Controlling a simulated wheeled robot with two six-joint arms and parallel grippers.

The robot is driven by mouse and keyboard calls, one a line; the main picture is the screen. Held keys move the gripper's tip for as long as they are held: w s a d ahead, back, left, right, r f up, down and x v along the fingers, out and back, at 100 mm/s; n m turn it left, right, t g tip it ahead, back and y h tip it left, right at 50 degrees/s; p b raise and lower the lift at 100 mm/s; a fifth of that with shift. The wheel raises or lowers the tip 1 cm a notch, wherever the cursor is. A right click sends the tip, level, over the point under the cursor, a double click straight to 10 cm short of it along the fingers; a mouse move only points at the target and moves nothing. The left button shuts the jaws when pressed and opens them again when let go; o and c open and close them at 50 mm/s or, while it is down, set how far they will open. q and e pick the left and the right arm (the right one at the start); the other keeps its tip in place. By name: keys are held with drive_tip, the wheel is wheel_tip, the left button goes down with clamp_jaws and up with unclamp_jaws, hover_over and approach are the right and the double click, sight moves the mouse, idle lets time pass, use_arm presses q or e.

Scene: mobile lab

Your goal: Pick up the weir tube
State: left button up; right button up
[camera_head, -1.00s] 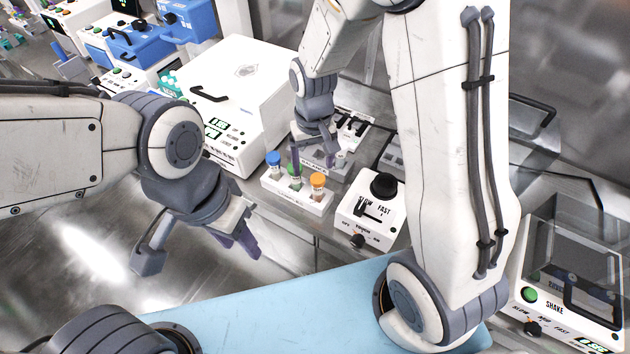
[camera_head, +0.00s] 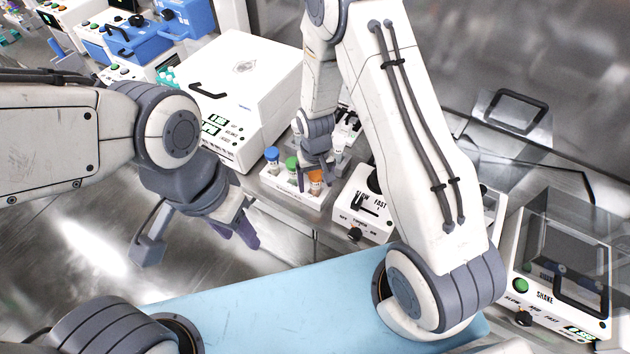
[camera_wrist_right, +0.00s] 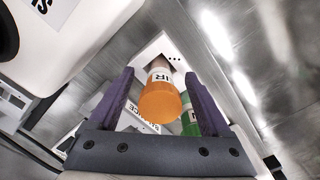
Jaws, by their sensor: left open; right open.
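A white rack (camera_head: 290,196) in the head view holds a blue-capped tube (camera_head: 272,158), a green-capped tube (camera_head: 291,165) and an orange-capped tube (camera_head: 316,176). In the right wrist view my right gripper (camera_wrist_right: 158,82) shows gaps beside the cap. My left gripper (camera_head: 198,240) is open and empty, left of the rack.
A white boxy instrument (camera_head: 245,90) stands behind and left of the rack. A white control box with a black knob (camera_head: 352,215) is close on the right. A shaker (camera_head: 560,270) stands at far right. The green-capped tube (camera_wrist_right: 190,122) is close to my right finger.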

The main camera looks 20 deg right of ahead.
drive_tip(key=shift+f, duration=0.25)
clamp_jaws()
drive_tip(key=shift+r, duration=0.15)
